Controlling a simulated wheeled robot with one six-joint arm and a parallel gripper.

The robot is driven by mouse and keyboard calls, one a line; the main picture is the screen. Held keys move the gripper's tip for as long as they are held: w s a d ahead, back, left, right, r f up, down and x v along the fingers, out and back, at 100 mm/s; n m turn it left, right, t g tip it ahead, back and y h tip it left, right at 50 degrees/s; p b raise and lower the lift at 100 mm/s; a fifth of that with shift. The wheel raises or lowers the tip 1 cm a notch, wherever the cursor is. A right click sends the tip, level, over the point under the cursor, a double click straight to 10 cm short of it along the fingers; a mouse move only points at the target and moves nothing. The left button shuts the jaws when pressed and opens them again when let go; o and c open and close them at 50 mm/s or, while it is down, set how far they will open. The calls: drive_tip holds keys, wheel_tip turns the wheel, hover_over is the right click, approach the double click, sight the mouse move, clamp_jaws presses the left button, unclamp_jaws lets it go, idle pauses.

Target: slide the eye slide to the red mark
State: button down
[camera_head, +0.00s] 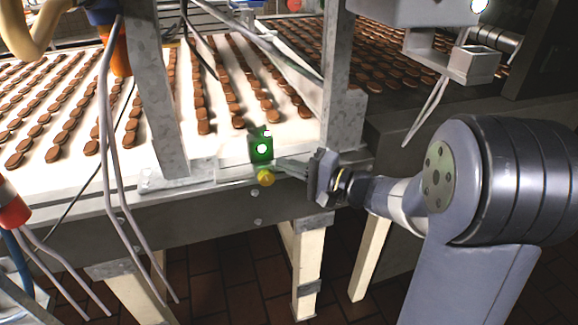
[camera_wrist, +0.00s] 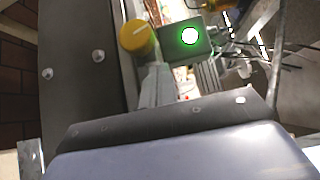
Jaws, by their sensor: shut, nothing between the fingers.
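The eye slide (camera_head: 260,148) is a small dark block with a glowing green-white eye, on the near rail of the conveyor. A yellow knob (camera_head: 265,178) sits just below it. In the wrist view the eye slide (camera_wrist: 184,46) is at upper middle, with the yellow knob (camera_wrist: 137,37) to its left. My gripper (camera_head: 281,163) is shut and empty, its tips close to the right side of the block and knob. The wrist view shows the fingers (camera_wrist: 155,80) beside the knob; I cannot tell whether they touch. A tiny reddish spot (camera_head: 267,132) shows atop the block; I cannot tell whether it is the red mark.
A white conveyor (camera_head: 225,150) carries rows of brown biscuits behind the slide. Metal posts (camera_head: 157,95) and (camera_head: 338,75) rise on both sides of it. Loose cables hang at the left. A grey box on a bracket (camera_head: 468,65) hangs at upper right.

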drive_tip(key=shift+r, duration=0.1)
drive_tip(key=a+p, duration=0.1)
drive_tip(key=p, duration=0.1)
drive_tip(key=shift+s+a+p, duration=0.15)
drive_tip(key=shift+s+p, duration=0.05)
drive_tip(key=shift+p, duration=0.15)
